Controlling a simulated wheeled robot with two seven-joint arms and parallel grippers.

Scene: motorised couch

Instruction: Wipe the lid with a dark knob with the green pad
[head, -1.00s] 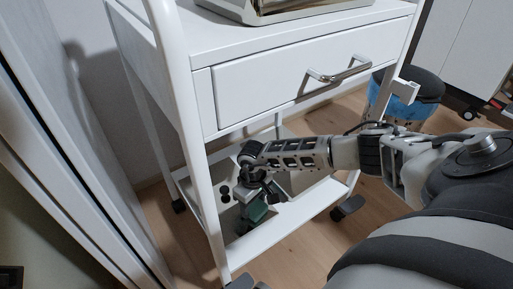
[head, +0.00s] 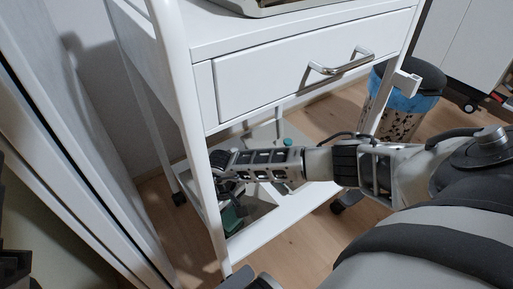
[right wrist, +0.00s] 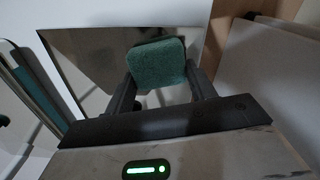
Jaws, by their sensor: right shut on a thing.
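The green pad (right wrist: 157,63) is held between the two fingers of my right gripper (right wrist: 163,85). In the head view the pad (head: 231,219) shows low on the left of the trolley's bottom shelf, and my right gripper (head: 228,192) is partly hidden by the trolley post. A dark, glossy flat surface (right wrist: 85,60) lies behind the pad in the right wrist view; I cannot tell whether it is the lid, or whether the pad touches it. No dark knob can be made out clearly. My left gripper cannot be made out.
The white trolley (head: 290,90) has a drawer above the arm and posts close around it. Its bottom shelf (head: 290,217) is bare at the front. A small teal item (head: 288,141) shows behind my forearm. A bin with a blue liner (head: 412,100) stands at the right.

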